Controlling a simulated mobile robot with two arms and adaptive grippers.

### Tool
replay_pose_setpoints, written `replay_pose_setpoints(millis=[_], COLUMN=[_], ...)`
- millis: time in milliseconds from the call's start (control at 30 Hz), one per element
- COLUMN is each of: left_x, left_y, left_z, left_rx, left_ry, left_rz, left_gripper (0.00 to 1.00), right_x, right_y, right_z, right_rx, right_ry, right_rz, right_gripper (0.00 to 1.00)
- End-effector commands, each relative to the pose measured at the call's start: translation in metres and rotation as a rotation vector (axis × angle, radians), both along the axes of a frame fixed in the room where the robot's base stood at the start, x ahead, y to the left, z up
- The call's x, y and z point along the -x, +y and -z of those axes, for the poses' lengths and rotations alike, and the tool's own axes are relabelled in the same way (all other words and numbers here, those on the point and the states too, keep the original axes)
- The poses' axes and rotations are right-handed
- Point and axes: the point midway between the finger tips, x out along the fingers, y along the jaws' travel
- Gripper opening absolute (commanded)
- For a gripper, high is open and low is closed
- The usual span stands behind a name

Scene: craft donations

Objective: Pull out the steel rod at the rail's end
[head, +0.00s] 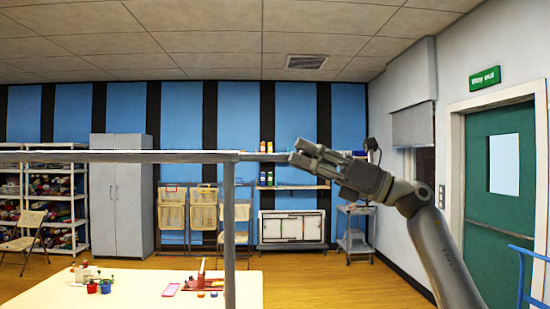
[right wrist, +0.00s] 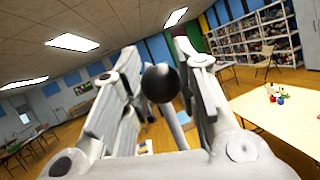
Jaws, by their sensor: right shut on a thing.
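A grey horizontal rail (head: 120,156) runs in from the left in the head view, resting on an upright post (head: 229,235). A thinner steel rod (head: 264,157) sticks out of the rail's right end. My right gripper (head: 298,153) is at the outer tip of this rod, coming from the right, and is shut on it. In the right wrist view, a dark round knob (right wrist: 160,83) sits between my two fingers; most of the rod behind it is hidden. The rod's inner part, inside the rail, is hidden. My left gripper is not in view.
A pale table (head: 130,291) with small pots and craft items stands below the rail. Behind are shelves (head: 45,205), a grey cabinet (head: 120,195), folding chairs and a trolley. A green door (head: 497,200) is at the right. The air right of the rail's end holds only my arm.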

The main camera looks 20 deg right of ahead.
Motion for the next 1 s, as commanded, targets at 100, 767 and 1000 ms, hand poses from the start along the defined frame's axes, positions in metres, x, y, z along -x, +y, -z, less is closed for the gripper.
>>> replay_pose_setpoints(millis=[100,767,1000], left_x=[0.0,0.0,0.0], left_y=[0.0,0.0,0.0], left_z=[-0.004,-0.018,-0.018], left_rx=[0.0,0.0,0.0], left_ry=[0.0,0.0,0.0], left_rz=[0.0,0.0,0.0], left_gripper=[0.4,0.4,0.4], right_x=[0.01,0.039,0.039], right_y=[-0.036,-0.12,-0.12], right_z=[-0.001,0.0,0.0], right_rx=[-0.002,-0.001,0.0], right_ry=[0.004,0.001,0.0], right_rz=[0.007,0.0,0.0], right_gripper=[0.0,0.0,0.0])
